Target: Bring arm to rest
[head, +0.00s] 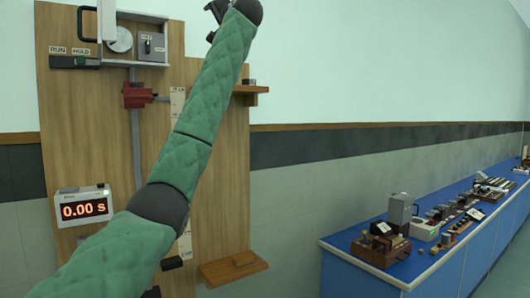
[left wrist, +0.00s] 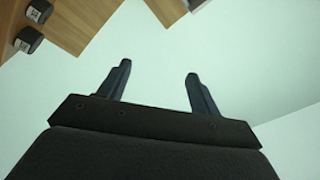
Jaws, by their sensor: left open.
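My left arm, in a green quilted sleeve, reaches up across the head view in front of a wooden board (head: 75,140). Its gripper (head: 213,22) is near the top edge, partly cut off by the frame. In the left wrist view the two dark fingers (left wrist: 158,85) stand wide apart with nothing between them. Behind them is plain pale wall. My right gripper is in neither view.
The board carries a RUN/HOLD switch (head: 75,62), a red clamp (head: 137,95), a small shelf (head: 250,89), a lower shelf (head: 233,269) and a timer reading 0.00 s (head: 84,208). A blue bench (head: 345,262) with several instruments stands at right.

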